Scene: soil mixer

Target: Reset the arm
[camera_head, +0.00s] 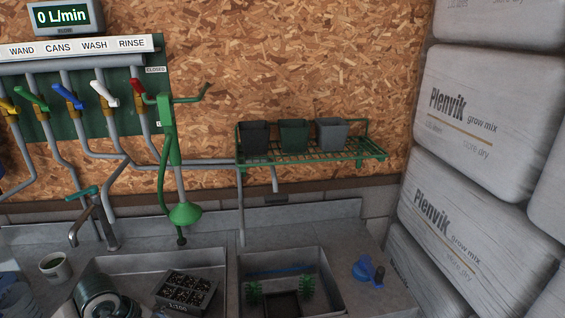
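What the arm of the task is cannot be told from this view. A green watering wand (171,150) with a flared head hangs upright in front of the board, below the valve panel (90,125). The panel carries several coloured valve handles, among them a red one (138,87), a white one (104,94) and a blue one (67,96).
A wire shelf (330,154) holds three pots. Below are a metal sink (135,264) with a dark cell tray (186,290) and a basin (330,285) with green brushes. A blue item (364,270) lies right. Grow mix bags (480,205) wall off the right side.

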